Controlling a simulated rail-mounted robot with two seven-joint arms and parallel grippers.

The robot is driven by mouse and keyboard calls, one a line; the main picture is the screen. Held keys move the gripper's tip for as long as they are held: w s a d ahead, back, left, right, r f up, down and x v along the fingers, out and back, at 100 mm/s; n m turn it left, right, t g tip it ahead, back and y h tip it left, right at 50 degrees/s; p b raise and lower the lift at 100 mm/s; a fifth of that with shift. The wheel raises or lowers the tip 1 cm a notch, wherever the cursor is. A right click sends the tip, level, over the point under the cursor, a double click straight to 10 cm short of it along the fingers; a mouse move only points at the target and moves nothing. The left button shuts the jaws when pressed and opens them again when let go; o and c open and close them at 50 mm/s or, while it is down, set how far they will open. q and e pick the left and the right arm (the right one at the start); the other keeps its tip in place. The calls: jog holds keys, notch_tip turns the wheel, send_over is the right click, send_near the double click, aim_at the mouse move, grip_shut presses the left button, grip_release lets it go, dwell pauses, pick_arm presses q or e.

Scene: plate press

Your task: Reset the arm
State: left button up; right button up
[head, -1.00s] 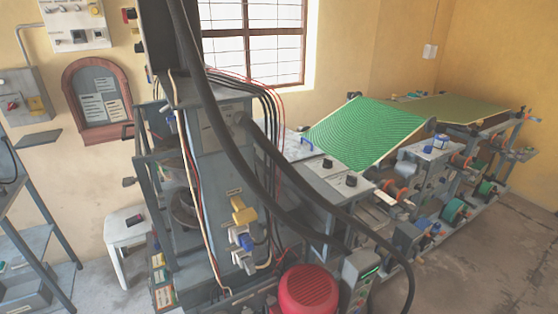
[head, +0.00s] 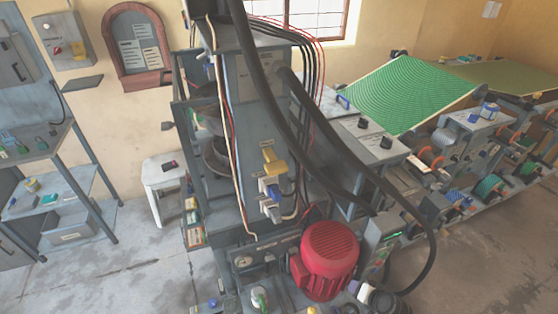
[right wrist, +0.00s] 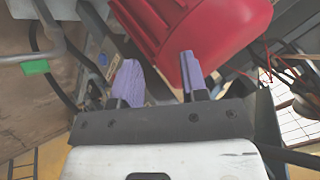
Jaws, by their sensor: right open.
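My right gripper (head: 362,291) shows at the bottom of the head view, just right of the red motor (head: 330,258). In the right wrist view its two purple fingers (right wrist: 160,80) stand apart with nothing between them. The red motor (right wrist: 185,30) fills the top of that view, beyond the fingertips; I cannot tell whether they touch it. My left gripper is in neither view.
The grey press column (head: 245,130) rises behind the motor, with thick black hoses (head: 290,135) looping to the right. A green sheet (head: 405,92) lies on the machine at right. A shelf rack (head: 50,185) and white stool (head: 163,180) stand left. Floor is open at lower right.

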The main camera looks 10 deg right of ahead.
jog(key=s+a+r+n+g+h, duration=0.1)
jog(key=s+a+r+n, duration=0.3)
jog(key=s+r, duration=0.4)
jog(key=s+a+r+n+g+h, duration=0.1)
jog(key=s+a+r+n, duration=0.25)
jog(key=s+r, duration=0.5)
jog(key=s+a+f+n+g, duration=0.1)
jog(key=s+a+f+g, duration=0.15)
jog(key=s, duration=0.35)
jog(key=s+a+f+n+g, duration=0.1)
jog(key=s+a+f, duration=0.15)
jog(key=s, duration=0.35)
notch_tip(320, 180, up, 35)
jog(key=p, duration=3.4)
jog(key=shift+s+p, duration=0.35)
jog(key=shift+p, duration=0.05)
